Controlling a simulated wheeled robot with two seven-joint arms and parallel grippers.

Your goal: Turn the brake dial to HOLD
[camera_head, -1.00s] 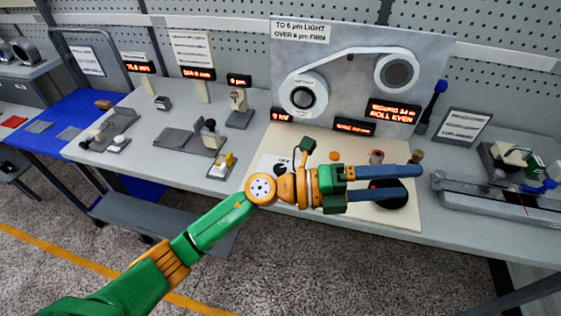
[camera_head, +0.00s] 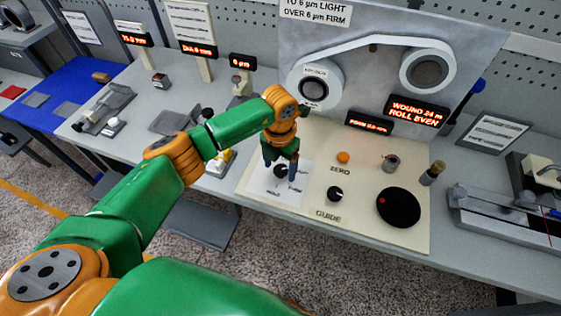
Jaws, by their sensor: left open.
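The brake dial (camera_head: 280,171) is a small black knob on a white label plate (camera_head: 262,189) at the left of the cream panel. The plate's lettering is too small or hidden to read in full, so I cannot tell the dial's setting. My left gripper (camera_head: 280,172) points down over the dial with its fingers apart, one on each side of it in the picture. I cannot tell whether they touch it. The gripper and wrist hide part of the plate. My right gripper is not in view.
A GUIDE knob (camera_head: 335,194), an orange ZERO button (camera_head: 343,157), a large black disc (camera_head: 398,207) and a small cylinder (camera_head: 391,162) share the cream panel (camera_head: 320,145). Behind stands an upright board with two rolls. A yellow-and-white block (camera_head: 219,162) lies left of the gripper.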

